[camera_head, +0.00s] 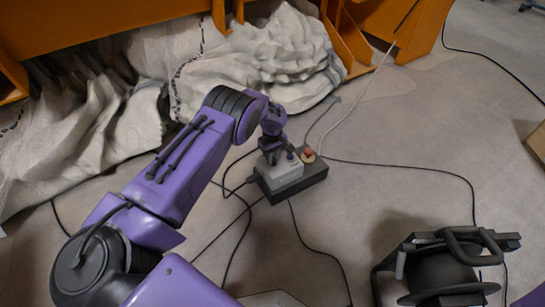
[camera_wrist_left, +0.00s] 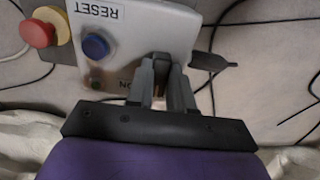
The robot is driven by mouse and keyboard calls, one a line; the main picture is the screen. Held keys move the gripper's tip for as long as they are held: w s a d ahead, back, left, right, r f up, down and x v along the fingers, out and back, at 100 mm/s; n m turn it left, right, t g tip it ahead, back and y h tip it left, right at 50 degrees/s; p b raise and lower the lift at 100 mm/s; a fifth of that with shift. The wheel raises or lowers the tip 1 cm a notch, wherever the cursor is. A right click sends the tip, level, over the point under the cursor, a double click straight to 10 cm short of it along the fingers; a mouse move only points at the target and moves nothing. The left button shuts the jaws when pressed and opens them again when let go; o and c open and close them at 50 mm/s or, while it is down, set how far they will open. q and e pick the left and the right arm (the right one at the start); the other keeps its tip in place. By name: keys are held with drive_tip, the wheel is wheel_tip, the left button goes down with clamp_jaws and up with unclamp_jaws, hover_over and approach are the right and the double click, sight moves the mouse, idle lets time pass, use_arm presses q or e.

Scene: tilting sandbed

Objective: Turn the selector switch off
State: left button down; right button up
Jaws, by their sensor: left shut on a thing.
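The white control box (camera_head: 283,172) sits on a dark base on the floor; its panel also shows in the left wrist view (camera_wrist_left: 150,28), upside down. My left gripper (camera_head: 271,153) is down at the box's left part. In the left wrist view its fingers (camera_wrist_left: 164,72) are shut at the panel around the selector switch, which they mostly hide. I cannot tell which way the switch points. My right gripper is not in view.
A red mushroom button (camera_wrist_left: 38,33) on a yellow base stands beside the blue button. Black cables run over the floor around the box. A black cable reel (camera_head: 445,270) stands at the lower right. A wrinkled pale sheet (camera_head: 285,55) and orange frame lie behind.

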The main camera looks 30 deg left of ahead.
use_arm(q)
drive_tip(key=c, duration=1)
unclamp_jaws()
drive_tip(key=shift+r, duration=0.1)
wheel_tip(320, 180, up, 10)
drive_tip(key=p, duration=0.4)
drive_tip(key=shift+r+p, duration=0.15)
drive_tip(key=shift+p, duration=0.25)
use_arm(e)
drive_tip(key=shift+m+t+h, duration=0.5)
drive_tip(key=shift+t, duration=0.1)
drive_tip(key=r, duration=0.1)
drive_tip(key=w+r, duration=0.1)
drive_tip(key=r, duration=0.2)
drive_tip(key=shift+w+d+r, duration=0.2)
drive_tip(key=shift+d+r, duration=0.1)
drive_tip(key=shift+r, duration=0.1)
